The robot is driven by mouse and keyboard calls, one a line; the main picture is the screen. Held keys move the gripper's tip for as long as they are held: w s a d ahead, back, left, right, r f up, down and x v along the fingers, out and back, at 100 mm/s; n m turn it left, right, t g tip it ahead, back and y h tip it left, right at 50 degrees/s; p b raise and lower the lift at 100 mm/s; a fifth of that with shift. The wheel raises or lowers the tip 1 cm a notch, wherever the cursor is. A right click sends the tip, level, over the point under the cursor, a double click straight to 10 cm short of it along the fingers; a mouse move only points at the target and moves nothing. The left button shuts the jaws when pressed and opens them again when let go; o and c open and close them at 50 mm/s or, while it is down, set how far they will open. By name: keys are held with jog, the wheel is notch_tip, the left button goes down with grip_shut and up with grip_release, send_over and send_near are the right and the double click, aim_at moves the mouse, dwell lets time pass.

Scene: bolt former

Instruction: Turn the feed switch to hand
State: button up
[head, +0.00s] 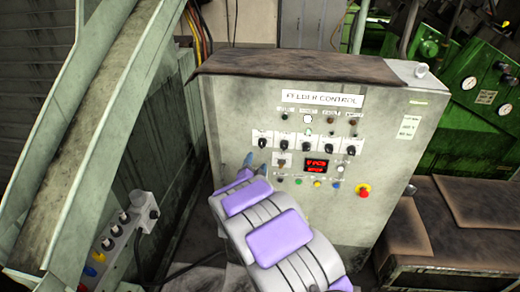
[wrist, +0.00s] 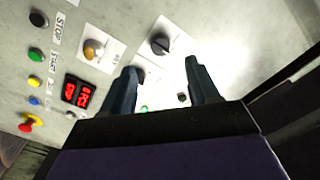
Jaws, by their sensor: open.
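The grey control box (head: 385,90) labelled "FELDER CONTROL" carries a row of black rotary switches (head: 305,144) on white plates. Another rotary switch (head: 281,160) sits below that row, left of the red display. The small labels are too blurred to tell which is the feed switch. My gripper (head: 255,161) is at the left part of the panel, its fingers apart and empty. In the wrist view the open fingers (wrist: 163,88) point at the panel. A black knob (wrist: 160,44) shows beyond them, and a white-and-amber knob (wrist: 93,48) lies to its left. The left finger partly covers another white plate.
A red display (head: 317,166) and several coloured buttons are on the panel's lower part. A red emergency stop (head: 363,191) is at its lower right. A sloping metal chute (head: 85,110) stands left. Green machinery (head: 475,120) and brown-topped blocks (head: 485,205) are at right.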

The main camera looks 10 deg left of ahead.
aim_at(261, 147)
jog(key=w, duration=0.5)
jog(key=w+d, duration=0.1)
jog(key=w, duration=0.1)
jog(key=shift+w+b, duration=0.4)
jog(key=shift+w, duration=0.6)
jog(key=shift+w+a, duration=0.3)
jog(key=shift+a, duration=0.05)
jog(key=shift+d, duration=0.1)
jog(key=shift+d, duration=0.2)
jog(key=shift+c, duration=1.3)
jog(key=shift+a, duration=0.1)
jog(key=c, duration=0.8)
